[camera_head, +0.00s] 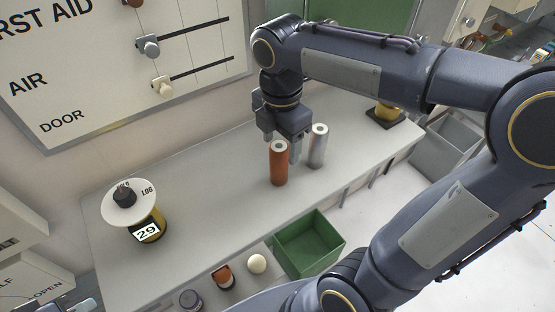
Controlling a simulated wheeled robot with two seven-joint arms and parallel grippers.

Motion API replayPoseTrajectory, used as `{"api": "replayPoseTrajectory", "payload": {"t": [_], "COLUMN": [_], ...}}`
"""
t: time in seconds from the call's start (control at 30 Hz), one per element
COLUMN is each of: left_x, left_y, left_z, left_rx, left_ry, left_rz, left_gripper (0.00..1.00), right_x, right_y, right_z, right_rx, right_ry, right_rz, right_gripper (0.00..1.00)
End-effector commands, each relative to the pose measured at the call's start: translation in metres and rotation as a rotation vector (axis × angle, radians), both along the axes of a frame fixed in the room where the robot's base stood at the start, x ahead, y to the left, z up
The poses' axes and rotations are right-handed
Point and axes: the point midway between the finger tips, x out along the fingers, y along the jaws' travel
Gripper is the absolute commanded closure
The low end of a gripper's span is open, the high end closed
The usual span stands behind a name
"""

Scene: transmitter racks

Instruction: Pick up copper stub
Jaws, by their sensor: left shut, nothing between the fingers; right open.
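The copper stub (279,167) is an orange-brown upright cylinder with a pale top, standing on the grey bench. A similar silver stub (318,150) stands upright just right of it. My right gripper (283,143) is open and points down, just behind and above the copper stub's top. Its fingers appear on either side of that top in the picture; I cannot tell whether they touch it. My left gripper (82,304) shows only partly at the bottom left edge, shut and empty, away from the stubs.
A yellow-black spool (152,229) marked 29 under a round LOG plate (130,204) stands at the bench's left. A green bin (329,251) is at the front edge. A white ball (256,263) sits left of it. A lever panel (110,60) is behind. The bench's middle (205,190) is clear.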

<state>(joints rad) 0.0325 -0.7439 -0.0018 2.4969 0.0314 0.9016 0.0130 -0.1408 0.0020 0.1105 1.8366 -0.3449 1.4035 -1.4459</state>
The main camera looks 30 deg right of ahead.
Motion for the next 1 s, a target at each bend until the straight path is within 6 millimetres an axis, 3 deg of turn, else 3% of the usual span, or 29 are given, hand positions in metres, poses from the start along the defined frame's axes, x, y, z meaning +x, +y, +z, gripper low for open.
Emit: {"api": "replayPoseTrajectory", "payload": {"t": [0.23,0.57,0.9,1.0], "left_x": [0.0,0.0,0.0,0.0], "left_y": [0.0,0.0,0.0,0.0], "left_z": [0.005,0.005,0.005,0.006], "left_rx": [0.0,0.0,0.0,0.0], "left_ry": [0.0,0.0,0.0,0.0], "left_rz": [0.0,0.0,0.0,0.0], "left_gripper": [1.0,1.0,1.0,1.0], "right_x": [-0.001,0.0,0.0,0.0], "right_y": [0.002,0.002,0.002,0.002], "right_z": [-0.037,-0.044,-0.043,-0.043], "right_rx": [0.0,0.001,0.001,0.001], "right_ry": [0.005,0.0,0.0,-0.001], "right_rz": [-0.002,-0.002,-0.002,-0.002], "right_gripper": [0.38,0.39,0.84,0.92]}}
